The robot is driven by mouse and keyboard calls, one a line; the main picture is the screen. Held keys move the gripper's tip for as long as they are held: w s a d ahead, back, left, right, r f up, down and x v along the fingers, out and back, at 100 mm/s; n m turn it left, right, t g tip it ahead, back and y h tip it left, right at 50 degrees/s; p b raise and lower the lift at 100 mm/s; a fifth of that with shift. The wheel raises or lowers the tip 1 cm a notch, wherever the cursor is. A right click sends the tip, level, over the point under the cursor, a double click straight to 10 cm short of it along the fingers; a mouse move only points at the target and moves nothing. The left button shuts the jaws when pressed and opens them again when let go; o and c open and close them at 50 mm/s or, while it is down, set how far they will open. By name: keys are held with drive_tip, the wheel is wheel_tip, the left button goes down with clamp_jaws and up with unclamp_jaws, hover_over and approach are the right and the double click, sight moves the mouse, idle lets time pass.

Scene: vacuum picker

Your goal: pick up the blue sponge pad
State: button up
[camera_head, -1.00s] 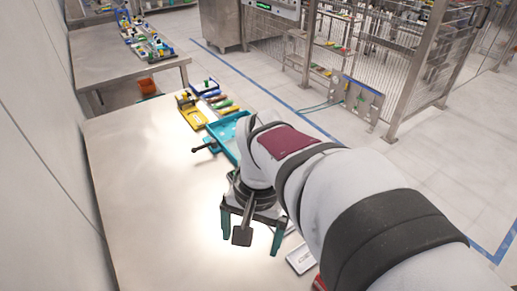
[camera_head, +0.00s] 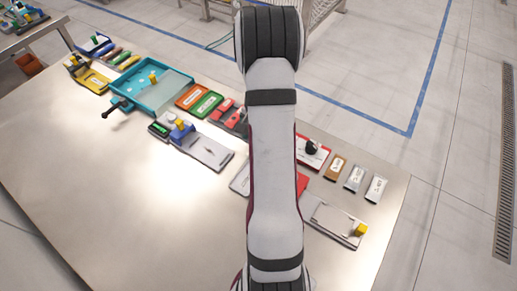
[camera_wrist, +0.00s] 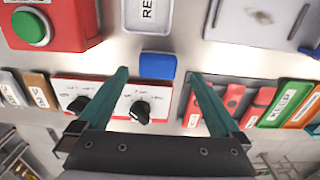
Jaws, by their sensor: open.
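The blue sponge pad (camera_wrist: 157,66) lies on the metal table in the wrist view, a small flat blue block. My gripper (camera_wrist: 158,72) is open, its two teal fingers apart. In the picture, the pad appears between the fingertips, with a gap on each side. I cannot tell how high the fingers are above it. In the head view, my arm covers the middle of the table, and both the pad and my gripper are hidden.
In the wrist view, a white panel with black knobs (camera_wrist: 139,109) sits close below the pad. A red box with a green button (camera_wrist: 30,27), a white card (camera_wrist: 149,14) and red parts (camera_wrist: 232,97) surround it. In the head view, a teal tray (camera_head: 123,103) stands left; the table's front left is clear.

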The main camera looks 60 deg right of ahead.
wheel_tip(320, 180, down, 4)
drive_tip(key=shift+s+f, duration=0.15)
drive_tip(key=shift+f, duration=0.05)
drive_tip(key=c, duration=1.4)
drive_tip(key=shift+r, duration=0.1)
drive_tip(key=r, duration=0.4)
drive_tip(key=shift+s+r, duration=0.3)
drive_tip(key=shift+s, duration=0.1)
drive_tip(key=s+r, duration=0.2)
drive_tip(key=s, duration=0.1)
drive_tip(key=s+r, duration=0.2)
drive_tip(key=s, duration=0.2)
drive_tip(key=s+d+r, duration=0.1)
drive_tip(key=s+r, duration=0.1)
drive_tip(key=s, duration=0.2)
drive_tip(key=shift+r, duration=0.15)
